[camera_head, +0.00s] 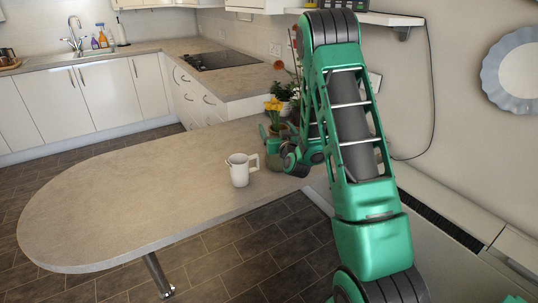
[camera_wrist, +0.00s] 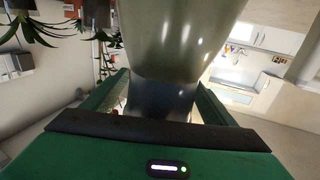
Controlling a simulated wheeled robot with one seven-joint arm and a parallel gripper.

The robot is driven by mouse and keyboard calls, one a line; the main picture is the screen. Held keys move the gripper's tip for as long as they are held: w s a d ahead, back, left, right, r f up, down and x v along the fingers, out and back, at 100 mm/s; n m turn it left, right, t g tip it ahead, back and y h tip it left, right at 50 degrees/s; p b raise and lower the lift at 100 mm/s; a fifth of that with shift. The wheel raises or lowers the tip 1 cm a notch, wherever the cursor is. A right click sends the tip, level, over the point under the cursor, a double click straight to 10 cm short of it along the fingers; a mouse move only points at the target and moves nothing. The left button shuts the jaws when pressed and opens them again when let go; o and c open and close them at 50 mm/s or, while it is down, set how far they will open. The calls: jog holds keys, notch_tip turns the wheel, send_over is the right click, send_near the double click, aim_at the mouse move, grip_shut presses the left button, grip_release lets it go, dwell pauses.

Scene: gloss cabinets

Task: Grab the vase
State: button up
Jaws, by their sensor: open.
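The vase is a greenish, glossy vessel holding yellow flowers (camera_head: 273,104). In the head view the vase (camera_head: 274,160) stands on the counter near the wall, partly hidden by my gripper (camera_head: 272,143). In the wrist view the vase (camera_wrist: 180,40) fills the upper middle, close up, and its darker lower part lies between the two green fingers of my gripper (camera_wrist: 160,88). My gripper is open, with a finger on either side of the vase. I cannot tell whether either finger touches it.
A white pitcher (camera_head: 240,170) stands on the counter (camera_head: 130,200) just left of the vase. Potted plants (camera_head: 284,92) stand behind it against the wall. A shelf (camera_head: 385,18) juts from the wall above. The counter's rounded left part is clear.

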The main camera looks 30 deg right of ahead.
jog(key=shift+w+a, duration=0.1)
jog(key=shift+a, duration=0.05)
jog(key=c, duration=1.8)
jog(key=shift+r, duration=0.1)
grip_shut()
jog(key=shift+r, duration=0.1)
